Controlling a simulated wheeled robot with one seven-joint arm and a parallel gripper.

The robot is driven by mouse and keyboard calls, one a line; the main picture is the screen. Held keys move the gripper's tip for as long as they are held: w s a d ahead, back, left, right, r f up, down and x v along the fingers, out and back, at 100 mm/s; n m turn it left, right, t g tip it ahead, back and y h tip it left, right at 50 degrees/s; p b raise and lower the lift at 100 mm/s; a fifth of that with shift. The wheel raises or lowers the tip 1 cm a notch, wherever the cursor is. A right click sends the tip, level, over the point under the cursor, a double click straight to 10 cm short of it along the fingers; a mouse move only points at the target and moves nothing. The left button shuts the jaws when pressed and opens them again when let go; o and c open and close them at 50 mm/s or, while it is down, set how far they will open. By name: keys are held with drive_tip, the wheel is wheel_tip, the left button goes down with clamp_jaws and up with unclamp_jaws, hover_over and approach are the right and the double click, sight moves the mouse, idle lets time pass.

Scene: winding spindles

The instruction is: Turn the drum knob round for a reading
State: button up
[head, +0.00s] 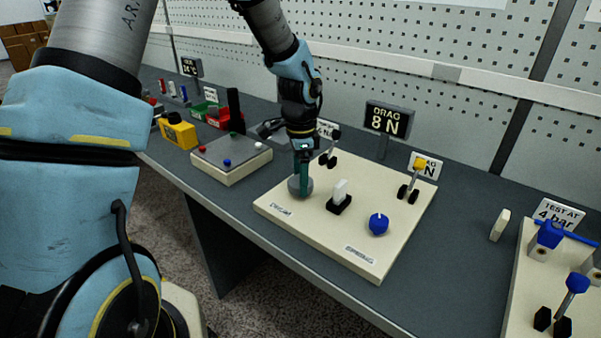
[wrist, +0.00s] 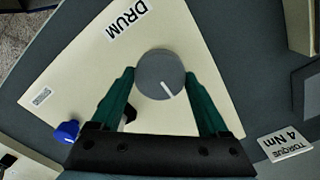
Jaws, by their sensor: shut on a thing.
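The drum knob (head: 294,189) is a round grey knob at the left of a cream panel (head: 320,240), by a "DRUM" label (wrist: 127,16). In the wrist view the drum knob (wrist: 157,68) shows a white line running from near its middle toward the lower right of its rim. My gripper (head: 302,178) points down over the knob. In the wrist view my gripper (wrist: 160,78) has its two green fingers on either side of the knob, shut on it. Part of the knob is hidden behind the fingers in the head view.
The panel also bears a white rocker (head: 340,191), a blue knob (head: 378,225) and a yellow-tipped lever (head: 417,172). A display (head: 389,119) behind reads "DRAG 8 N". A grey-topped box (head: 231,155) stands left. A second panel (head: 520,290) is at the right.

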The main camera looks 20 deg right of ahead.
drive_tip(key=shift+m+p, duration=0.8)
drive_tip(key=shift+m, duration=1.1)
drive_tip(key=o, duration=1.2)
drive_tip(key=shift+o, duration=0.2)
wheel_tip(320, 180, up, 11)
drive_tip(key=b, duration=0.2)
drive_tip(key=shift+f, duration=0.1)
